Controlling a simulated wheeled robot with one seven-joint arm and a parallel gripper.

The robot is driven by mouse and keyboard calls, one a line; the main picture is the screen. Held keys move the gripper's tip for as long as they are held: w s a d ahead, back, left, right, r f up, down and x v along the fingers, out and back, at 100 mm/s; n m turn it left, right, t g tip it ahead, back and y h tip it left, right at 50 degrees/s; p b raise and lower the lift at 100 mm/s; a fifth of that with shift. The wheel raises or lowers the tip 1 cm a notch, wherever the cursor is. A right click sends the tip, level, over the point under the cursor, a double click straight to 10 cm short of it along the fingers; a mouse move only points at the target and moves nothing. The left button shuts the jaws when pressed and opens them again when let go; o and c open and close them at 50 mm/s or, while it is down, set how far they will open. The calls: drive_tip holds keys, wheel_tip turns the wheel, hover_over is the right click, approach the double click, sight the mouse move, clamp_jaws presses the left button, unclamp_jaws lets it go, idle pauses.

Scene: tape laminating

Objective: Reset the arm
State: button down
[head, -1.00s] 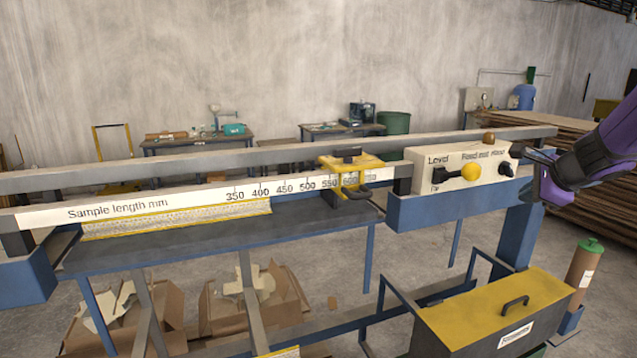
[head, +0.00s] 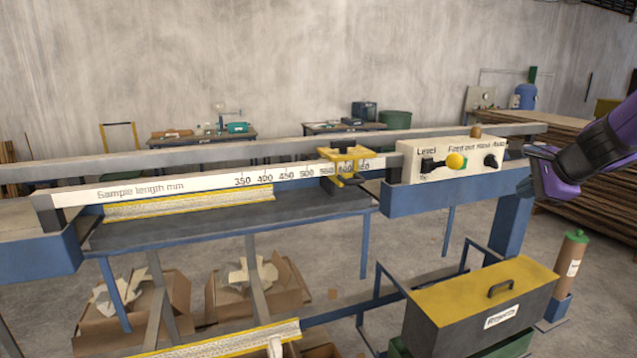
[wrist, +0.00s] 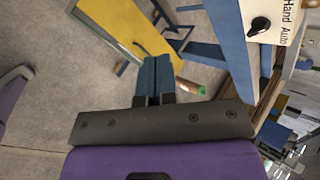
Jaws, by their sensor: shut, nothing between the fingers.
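My purple arm comes in from the right edge of the head view, with my gripper (head: 530,164) beside the right end of the control panel (head: 440,167). In the wrist view my gripper (wrist: 155,72) is shut, its two blue fingers together with nothing between them. That switch also shows in the wrist view (wrist: 261,25). I cannot tell the exact gap between gripper and panel in the head view.
A yellow clamp (head: 343,167) sits on the rail by the length scale (head: 170,188). A yellow-topped box (head: 478,295) and a green-topped cylinder (head: 572,262) stand below. Stacked boards (head: 590,210) lie behind my arm. The floor between the rail and the back tables is open.

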drive_tip(key=s+a+r+n+g, duration=0.2)
drive_tip(key=s+a+r+n, duration=0.1)
drive_tip(key=s+a+n, duration=0.55)
drive_tip(key=s+a+r+n+g, duration=0.15)
drive_tip(key=s+a+n, duration=0.4)
drive_tip(key=s, duration=0.65)
drive_tip(key=s+d+n+h, duration=0.1)
drive_tip(key=s+n+h, duration=0.1)
drive_tip(key=s+n, duration=0.3)
drive_tip(key=s, duration=0.3)
drive_tip(key=shift+s+f, duration=0.25)
drive_tip(key=shift+s, duration=0.15)
idle(1.2)
